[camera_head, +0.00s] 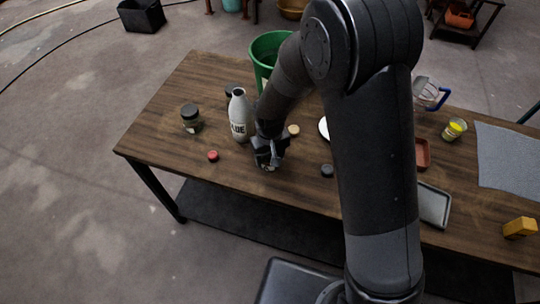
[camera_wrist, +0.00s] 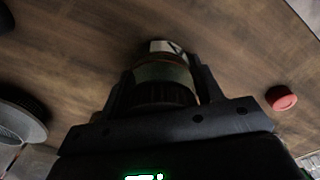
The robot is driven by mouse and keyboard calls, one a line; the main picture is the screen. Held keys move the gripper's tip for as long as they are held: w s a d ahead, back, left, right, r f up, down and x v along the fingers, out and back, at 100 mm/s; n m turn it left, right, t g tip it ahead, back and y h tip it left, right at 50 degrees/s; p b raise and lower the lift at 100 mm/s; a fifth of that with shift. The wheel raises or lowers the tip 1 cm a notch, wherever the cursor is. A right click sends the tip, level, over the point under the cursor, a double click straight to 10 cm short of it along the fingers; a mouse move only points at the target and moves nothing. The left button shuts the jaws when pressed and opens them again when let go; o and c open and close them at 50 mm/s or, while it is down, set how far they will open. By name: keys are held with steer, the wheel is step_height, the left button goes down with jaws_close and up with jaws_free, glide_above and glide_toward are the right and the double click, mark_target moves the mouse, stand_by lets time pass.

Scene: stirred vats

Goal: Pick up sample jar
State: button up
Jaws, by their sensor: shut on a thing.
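My gripper (camera_head: 268,158) is low over the front part of the wooden table, right of the white bottle. In the wrist view my gripper (camera_wrist: 163,82) is shut on a small jar, with one finger on each side. This sample jar (camera_wrist: 165,73) has a dark ribbed lid, a greenish glass body and a pale label at its far end. In the head view the jar is mostly hidden by my gripper. I cannot tell whether it touches the table. A second dark-lidded jar (camera_head: 191,120) stands further left.
The white bottle (camera_head: 239,118) stands close left of my gripper; a red cap (camera_head: 213,156) lies in front of it. A green bucket (camera_head: 265,50) is behind. A dark cap (camera_head: 327,171) lies to the right. The table's front left is mostly clear.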

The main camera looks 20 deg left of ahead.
steer(key=shift+r, duration=0.1)
steer(key=shift+r, duration=0.45)
steer(key=r, duration=0.3)
steer(key=shift+w+d+r, duration=0.1)
steer(key=shift+d+r, duration=0.2)
steer(key=shift+d, duration=0.05)
steer(key=w+d+r, duration=0.1)
steer(key=d+r, duration=0.5)
steer(key=d, duration=0.5)
steer(key=w+a+r+m, duration=0.1)
steer(key=w+a+r, duration=0.5)
steer(key=w+a, duration=0.45)
steer(key=w+a+r+m, duration=0.1)
steer(key=w+a+r, duration=0.5)
steer(key=w+a, duration=0.45)
steer(key=w+f+m, duration=0.2)
steer(key=w+m, duration=0.1)
steer(key=w, duration=0.6)
steer(key=shift+w+a+f, duration=0.15)
steer(key=shift+a+f, duration=0.25)
steer(key=shift+a, duration=0.05)
steer(key=shift+w+d+f+m, duration=0.2)
steer(key=shift+d+f+m, duration=0.05)
steer(key=shift+f+m, duration=0.05)
